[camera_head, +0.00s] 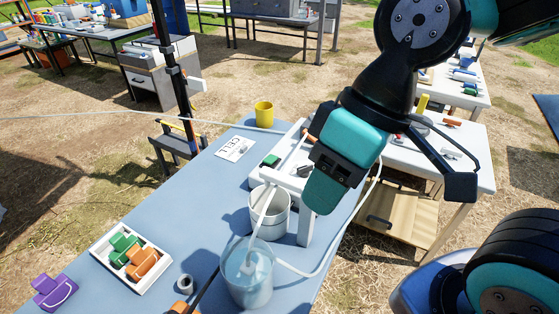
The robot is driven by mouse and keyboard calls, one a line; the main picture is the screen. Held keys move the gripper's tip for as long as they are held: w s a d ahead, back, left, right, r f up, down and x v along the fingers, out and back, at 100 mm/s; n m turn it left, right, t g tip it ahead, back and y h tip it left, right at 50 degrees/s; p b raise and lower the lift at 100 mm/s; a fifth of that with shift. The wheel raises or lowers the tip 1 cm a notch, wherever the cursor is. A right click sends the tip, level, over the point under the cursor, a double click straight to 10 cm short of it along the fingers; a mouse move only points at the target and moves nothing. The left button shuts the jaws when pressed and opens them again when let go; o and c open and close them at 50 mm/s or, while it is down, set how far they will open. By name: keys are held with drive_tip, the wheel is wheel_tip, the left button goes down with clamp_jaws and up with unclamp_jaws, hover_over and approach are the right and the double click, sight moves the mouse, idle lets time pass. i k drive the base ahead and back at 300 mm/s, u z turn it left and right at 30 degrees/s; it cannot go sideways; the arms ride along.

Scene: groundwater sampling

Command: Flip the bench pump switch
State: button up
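A white stand (307,222) rises from the blue-grey table in the middle. Its top carries a small green part (271,160) and a small dark part (304,171); I cannot tell which is the pump switch. My gripper (326,190), teal and black, hangs over the right side of the stand and hides part of its top. I cannot tell if its jaws are open, or if it touches the stand. A clear container (247,284) with a pale pump-like body inside stands in front. A white bucket (271,222) stands behind it.
The blue-grey table (200,200) also holds a yellow cup (264,113), a printed card (235,148), a white tray (103,253) with green and orange pieces, and a purple piece (54,292). A white hose (340,238) loops on the right. A dark pole (172,70) stands at the left.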

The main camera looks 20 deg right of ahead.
sight(271, 158)
drive_tip(key=k, duration=1.3)
drive_tip(key=z, duration=0.55)
drive_tip(key=i, duration=0.6)
drive_tip(key=z, duration=0.55)
drive_tip(key=i, duration=0.7)
drive_tip(key=u, duration=0.5)
drive_tip(key=i, duration=0.5)
drive_tip(key=u, duration=0.95)
drive_tip(key=i, duration=0.3)
drive_tip(key=u, duration=0.3)
